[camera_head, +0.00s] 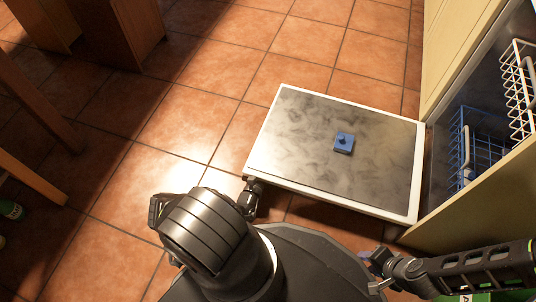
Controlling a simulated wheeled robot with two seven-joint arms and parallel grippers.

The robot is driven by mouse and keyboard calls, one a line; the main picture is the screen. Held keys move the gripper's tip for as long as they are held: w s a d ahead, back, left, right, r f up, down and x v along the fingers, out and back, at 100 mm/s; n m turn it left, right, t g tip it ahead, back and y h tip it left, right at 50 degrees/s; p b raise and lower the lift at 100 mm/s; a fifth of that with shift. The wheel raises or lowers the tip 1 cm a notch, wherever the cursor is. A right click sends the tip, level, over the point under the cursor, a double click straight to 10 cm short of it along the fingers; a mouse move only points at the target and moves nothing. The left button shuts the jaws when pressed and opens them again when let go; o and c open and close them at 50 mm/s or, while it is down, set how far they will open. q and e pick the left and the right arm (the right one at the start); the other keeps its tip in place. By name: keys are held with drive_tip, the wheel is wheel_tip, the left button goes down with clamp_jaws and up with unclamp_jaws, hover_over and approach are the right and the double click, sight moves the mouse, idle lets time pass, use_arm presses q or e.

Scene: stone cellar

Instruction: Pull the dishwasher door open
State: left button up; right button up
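The dishwasher door (300,160) is swung down and lies flat and low above the tiled floor, its dark, smudged inner face up and a white rim around it. A small blue dispenser piece (344,142) sits on that inner face. The dishwasher's open cavity (455,110) shows at the right, with a blue rack (478,140) and a white rack (519,90) inside. My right gripper (377,261) is at the lower right, apart from the door in the picture; its fingers are small and dark, so their opening is unclear.
Pale yellow cabinet fronts (452,45) flank the dishwasher. The tiled floor (205,70) left of the door is clear.

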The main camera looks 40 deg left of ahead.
use_arm(q)
drive_tip(key=shift+d, duration=0.1)
clamp_jaws()
drive_tip(key=shift+d, duration=0.15)
idle(0.6)
